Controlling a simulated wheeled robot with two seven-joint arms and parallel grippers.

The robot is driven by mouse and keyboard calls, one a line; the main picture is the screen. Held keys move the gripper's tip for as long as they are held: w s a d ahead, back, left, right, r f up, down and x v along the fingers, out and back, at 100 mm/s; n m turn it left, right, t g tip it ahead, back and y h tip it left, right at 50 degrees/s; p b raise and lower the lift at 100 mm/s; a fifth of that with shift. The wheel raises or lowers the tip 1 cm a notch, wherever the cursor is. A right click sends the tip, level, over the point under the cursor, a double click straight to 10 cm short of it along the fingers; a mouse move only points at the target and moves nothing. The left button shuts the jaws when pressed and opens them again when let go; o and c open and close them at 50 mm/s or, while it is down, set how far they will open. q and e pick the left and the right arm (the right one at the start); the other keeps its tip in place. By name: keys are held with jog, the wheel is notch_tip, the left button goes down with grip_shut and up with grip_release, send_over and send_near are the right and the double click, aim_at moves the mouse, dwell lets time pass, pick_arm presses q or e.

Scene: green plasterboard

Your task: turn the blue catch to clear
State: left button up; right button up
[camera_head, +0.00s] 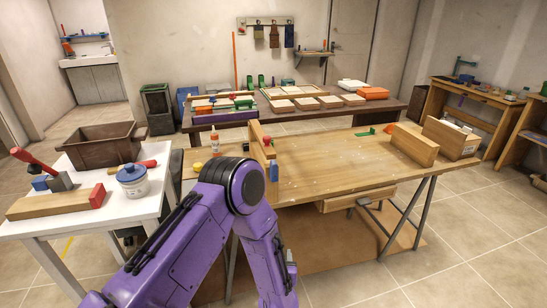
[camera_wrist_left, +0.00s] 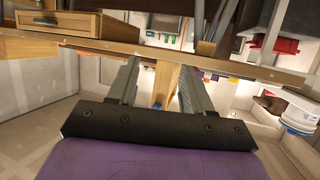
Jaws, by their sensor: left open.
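A small blue piece (camera_head: 273,171), which looks like the catch, sits on the side of an upright wooden board (camera_head: 257,142) near the left end of the wooden workbench (camera_head: 330,160). A red piece (camera_head: 267,140) sits higher on the same wooden part. My right gripper is out of view.
A white table (camera_head: 100,212) at left holds a brown crate (camera_head: 98,146), a white pot (camera_head: 132,182) and a red-handled tool (camera_head: 35,160). A glue bottle (camera_head: 214,142) stands near the upright board. The bench's middle is mostly clear. A drawer (camera_head: 357,199) hangs under its front.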

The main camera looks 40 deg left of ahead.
aim_at(275, 169)
pick_arm(q)
jog(key=w+a+r+n+y+p, duration=0.1)
jog(key=w+a+r+n+y, duration=0.15)
jog(key=w+r, duration=0.45)
jog(key=w+a+r+n+y+p, duration=0.1)
jog(key=w+a+r+n+y, duration=0.2)
jog(key=r, duration=0.9)
jog(key=shift+m+y, duration=0.35)
jog(key=shift+m, duration=0.5)
jog(key=x, duration=0.2)
jog(key=p+x, duration=0.1)
jog(key=x, duration=0.2)
jog(key=p+x, duration=0.1)
jog(key=x, duration=0.2)
jog(key=shift+w+a+f, duration=0.15)
jog(key=shift+a+f, duration=0.1)
jog(key=shift+w+a, duration=0.15)
jog(key=shift+w, duration=0.1)
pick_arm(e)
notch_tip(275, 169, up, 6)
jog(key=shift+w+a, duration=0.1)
